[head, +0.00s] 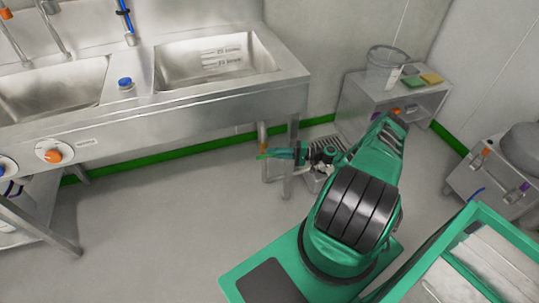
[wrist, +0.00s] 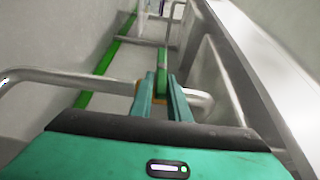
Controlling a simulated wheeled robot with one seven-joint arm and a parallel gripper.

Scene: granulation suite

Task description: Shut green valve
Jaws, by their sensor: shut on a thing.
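The green valve's lever (wrist: 163,57) is a narrow green bar in the wrist view. It stands out past the fingertips of my gripper (wrist: 162,76), which is shut on it. In the head view my gripper (head: 274,154) is low beside the right end of the sink bench, and the thin green lever end (head: 261,157) shows at its tips. A small orange-brown part shows beside the fingers on the bent metal pipe (wrist: 200,100). The fingers hide most of the valve body, so I cannot tell how far the lever is turned.
The steel sink bench (head: 190,105) with its legs stands close to my gripper. A knob with an orange grip (head: 53,155) is on its front. A low steel cabinet (head: 388,103) stands behind. The floor at left is clear.

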